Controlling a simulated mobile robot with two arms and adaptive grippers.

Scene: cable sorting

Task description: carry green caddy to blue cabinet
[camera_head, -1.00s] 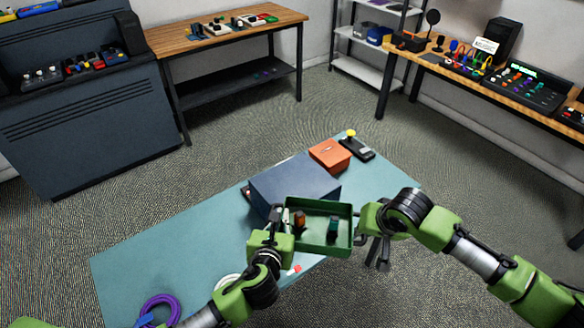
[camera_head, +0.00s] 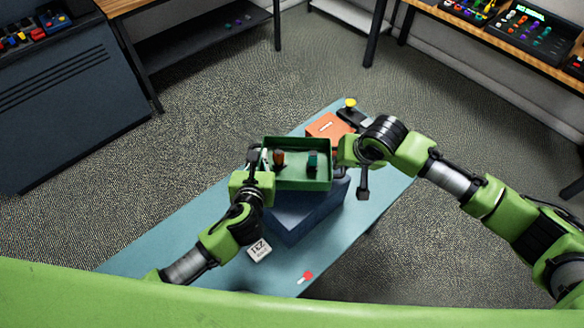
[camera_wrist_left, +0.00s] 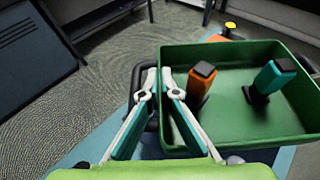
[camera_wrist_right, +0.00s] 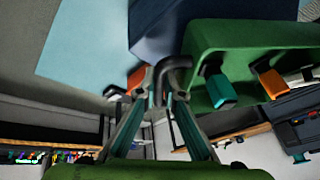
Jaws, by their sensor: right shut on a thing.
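The green caddy (camera_head: 297,180), an open tray with an orange item (camera_head: 279,158) and a teal item (camera_head: 313,160) inside, is held level above the table between both grippers. My left gripper (camera_wrist_left: 160,75) is at its left side, its fingers close together around the dark handle there; the exact contact is partly hidden. My right gripper (camera_wrist_right: 167,90) is shut on the caddy's dark handle (camera_wrist_right: 175,64) at the right side. A large dark blue cabinet (camera_head: 65,125) stands at the far left, apart from the caddy.
A dark blue box (camera_head: 300,222) stands on the teal table (camera_head: 170,238), below the caddy. An orange box (camera_head: 328,127) and a yellow-knobbed joystick (camera_head: 350,110) sit behind. A white label (camera_head: 259,251) and red item (camera_head: 306,276) lie nearer. Open floor (camera_head: 215,100) lies beyond.

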